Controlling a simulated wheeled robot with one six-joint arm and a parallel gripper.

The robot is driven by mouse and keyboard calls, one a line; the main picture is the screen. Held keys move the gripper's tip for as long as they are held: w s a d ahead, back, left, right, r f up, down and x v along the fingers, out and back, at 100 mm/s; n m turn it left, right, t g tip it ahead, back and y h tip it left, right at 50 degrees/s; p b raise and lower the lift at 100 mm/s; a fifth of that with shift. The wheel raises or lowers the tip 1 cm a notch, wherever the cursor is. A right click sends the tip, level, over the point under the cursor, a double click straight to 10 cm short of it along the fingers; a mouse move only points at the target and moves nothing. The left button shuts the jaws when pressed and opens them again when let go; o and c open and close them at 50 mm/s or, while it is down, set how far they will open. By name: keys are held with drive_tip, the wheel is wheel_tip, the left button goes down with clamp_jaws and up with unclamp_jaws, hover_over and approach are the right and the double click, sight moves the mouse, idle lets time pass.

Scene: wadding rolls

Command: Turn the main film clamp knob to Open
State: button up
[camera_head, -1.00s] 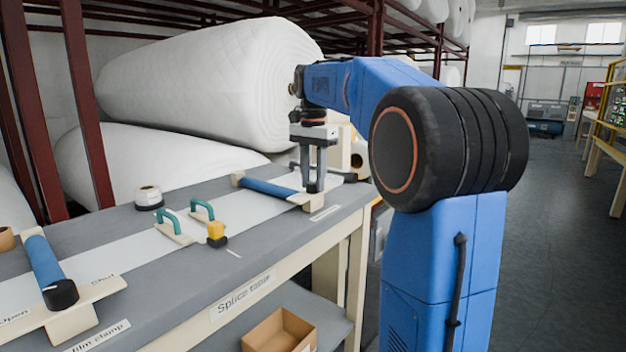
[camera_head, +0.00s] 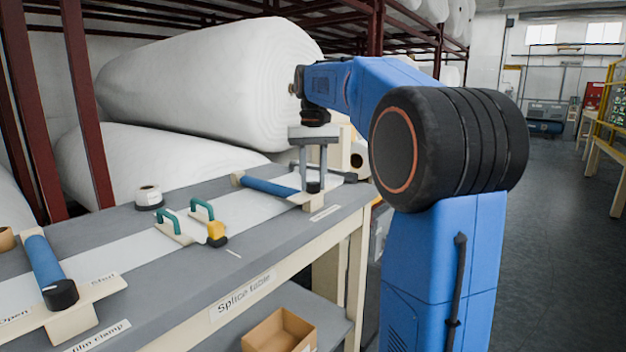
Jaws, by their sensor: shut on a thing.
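The far film clamp (camera_head: 268,187) has a blue bar across the white film strip, with a small black knob (camera_head: 313,187) at its right end. My gripper (camera_head: 312,181) points straight down at this knob, shut on it with one finger on each side. The knob's pointer and any Open or Shut marks there are too small or hidden to read. A nearer clamp (camera_head: 43,262) with a blue bar and black knob (camera_head: 60,294) stands at the lower left. Its base carries "Open" at left and "Shut" at right; its front label, partly cut off, reads "film clamp".
The grey splice table (camera_head: 150,282) also holds two teal-handled pieces (camera_head: 172,228), a yellow-and-black item (camera_head: 216,234) and a white tape roll (camera_head: 149,196). Large white wadding rolls (camera_head: 210,85) lie behind. A cardboard box (camera_head: 280,332) sits on the lower shelf.

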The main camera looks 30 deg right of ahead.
drive_tip(key=n, duration=0.4)
drive_tip(key=shift+n, duration=0.3)
drive_tip(key=n, duration=0.4)
drive_tip(key=shift+n, duration=0.3)
drive_tip(key=n, duration=0.4)
drive_tip(key=shift+n, duration=1.9)
drive_tip(key=o, duration=1.1)
drive_tip(key=shift+c, duration=0.2)
